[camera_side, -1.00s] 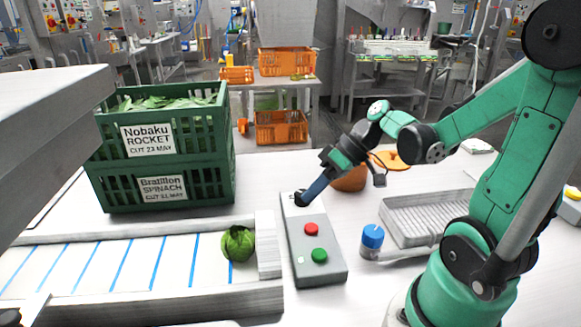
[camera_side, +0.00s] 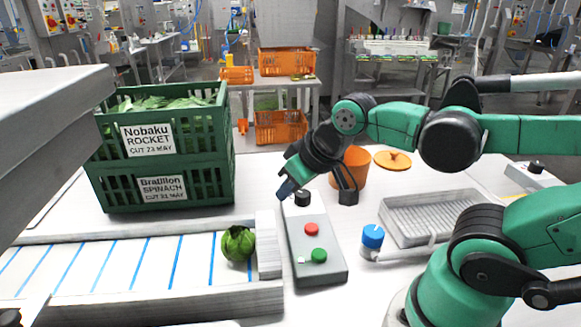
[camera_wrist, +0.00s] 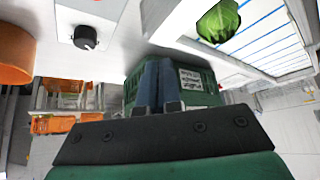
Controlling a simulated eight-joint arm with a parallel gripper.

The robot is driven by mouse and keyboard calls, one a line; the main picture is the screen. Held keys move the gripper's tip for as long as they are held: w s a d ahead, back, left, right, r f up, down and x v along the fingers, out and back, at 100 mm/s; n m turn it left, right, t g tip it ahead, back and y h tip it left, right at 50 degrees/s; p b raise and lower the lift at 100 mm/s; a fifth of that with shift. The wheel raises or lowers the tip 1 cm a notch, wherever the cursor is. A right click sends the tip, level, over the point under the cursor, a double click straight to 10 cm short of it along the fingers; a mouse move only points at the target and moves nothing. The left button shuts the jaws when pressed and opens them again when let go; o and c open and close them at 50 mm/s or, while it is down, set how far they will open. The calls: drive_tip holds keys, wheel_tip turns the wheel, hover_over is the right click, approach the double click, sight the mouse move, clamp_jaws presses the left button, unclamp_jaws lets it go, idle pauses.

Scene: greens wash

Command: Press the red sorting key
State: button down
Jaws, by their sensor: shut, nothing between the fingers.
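The grey key box (camera_side: 328,271) lies on the white table, with a red key (camera_side: 311,229) in its middle, a green key (camera_side: 319,255) at its near end and a black knob (camera_side: 302,198) at its far end. My gripper (camera_side: 285,190) is shut and empty, tilted down to the left, just beyond and left of the knob. The red key is in clear view and apart from it. In the wrist view the shut blue fingers (camera_wrist: 158,84) show at the middle, with the knob (camera_wrist: 86,38) at upper left. Only a sliver of red shows at the top edge there.
A green leafy head (camera_side: 238,244) sits at the end of the striped conveyor (camera_side: 130,266). Stacked green crates (camera_side: 205,186) stand behind it. An orange pot (camera_side: 355,166), its lid (camera_side: 393,160), a blue-capped valve (camera_side: 373,236) and a grey tray (camera_side: 428,234) are right of the box.

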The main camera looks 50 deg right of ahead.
sight(311, 225)
drive_tip(key=d+r+m+g, duration=0.4)
drive_tip(key=d+m+g, duration=0.2)
drive_tip(key=d+m, duration=0.1)
drive_tip(key=shift+s+r+m+g+y, duration=0.15)
drive_tip(key=shift+m+g+y, duration=0.25)
drive_tip(key=shift+m, duration=0.3)
drive_tip(key=shift+d, duration=0.1)
drive_tip(key=f, duration=1.4)
drive_tip(key=shift+s+a, duration=0.1)
drive_tip(key=shift+a, duration=0.2)
drive_tip(key=shift+f, duration=0.95)
drive_tip(key=shift+r, duration=0.1)
